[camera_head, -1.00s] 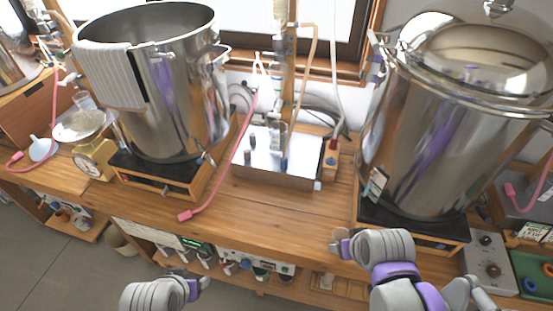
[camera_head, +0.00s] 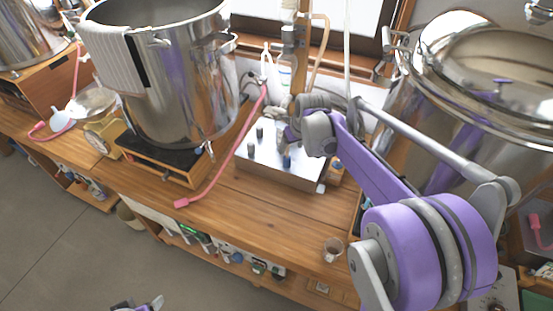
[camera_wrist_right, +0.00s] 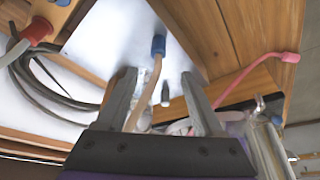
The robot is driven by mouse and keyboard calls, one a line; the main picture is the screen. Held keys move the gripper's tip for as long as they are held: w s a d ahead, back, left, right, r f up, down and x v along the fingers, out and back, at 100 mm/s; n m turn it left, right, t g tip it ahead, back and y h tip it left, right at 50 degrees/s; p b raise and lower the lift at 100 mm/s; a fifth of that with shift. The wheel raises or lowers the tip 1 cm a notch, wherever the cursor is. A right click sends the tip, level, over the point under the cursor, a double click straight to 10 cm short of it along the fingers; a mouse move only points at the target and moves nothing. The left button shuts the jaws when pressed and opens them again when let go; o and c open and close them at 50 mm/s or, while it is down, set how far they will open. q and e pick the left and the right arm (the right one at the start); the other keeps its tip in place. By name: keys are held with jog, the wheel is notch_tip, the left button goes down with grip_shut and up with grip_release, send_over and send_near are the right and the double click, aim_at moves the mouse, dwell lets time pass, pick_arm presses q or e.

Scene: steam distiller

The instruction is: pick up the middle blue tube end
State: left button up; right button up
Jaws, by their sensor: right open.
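A blue tube end (camera_wrist_right: 158,45) on a beige tube lies over the pale metal box in the right wrist view, just beyond my fingertips.
Dark pegs (camera_head: 251,150) stand on the box. A pink tube (camera_head: 222,167) lies along its left side. Large steel pots stand left (camera_head: 180,95) and right (camera_head: 480,85). A small glass cup (camera_head: 333,248) is near the bench edge. The bench front (camera_head: 250,210) is mostly clear.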

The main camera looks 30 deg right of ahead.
aim_at(288, 157)
jog(key=x, duration=0.4)
jog(key=shift+s+f, duration=0.1)
jog(key=x, duration=0.6)
jog(key=shift+s+d, duration=0.1)
jog(key=shift+d, duration=0.05)
grip_shut()
